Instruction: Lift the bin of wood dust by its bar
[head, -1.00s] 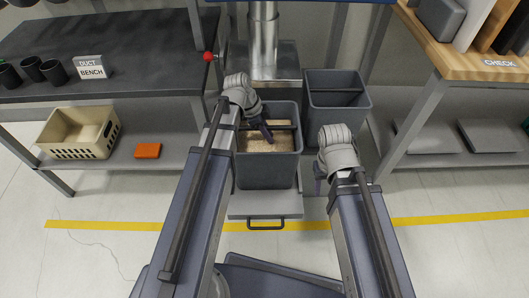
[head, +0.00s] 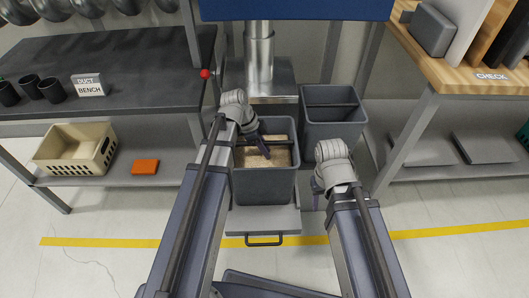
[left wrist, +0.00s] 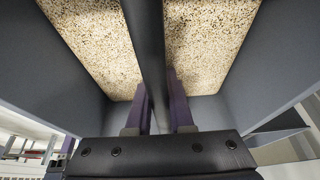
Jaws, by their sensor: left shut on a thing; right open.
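The grey bin of wood dust (head: 264,187) stands at the tray below the metal duct. Pale wood dust (head: 272,158) fills part of it, and the dust also shows in the left wrist view (left wrist: 95,45). A dark bar (left wrist: 146,45) crosses the bin's opening. My left gripper (head: 264,150) reaches into the bin's top and is shut on the bar; its purple fingers (left wrist: 160,105) lie on either side of the bar in the left wrist view. My right gripper (head: 317,186) is open and empty, to the right of the bin.
A second grey bin (head: 332,127), with a bar and no dust visible, stands behind right. A grey pull-out tray with a handle (head: 264,240) is in front. The duct bench (head: 130,62) is at left, the wooden check bench (head: 470,78) at right. A red knob (head: 205,74) stands near the duct.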

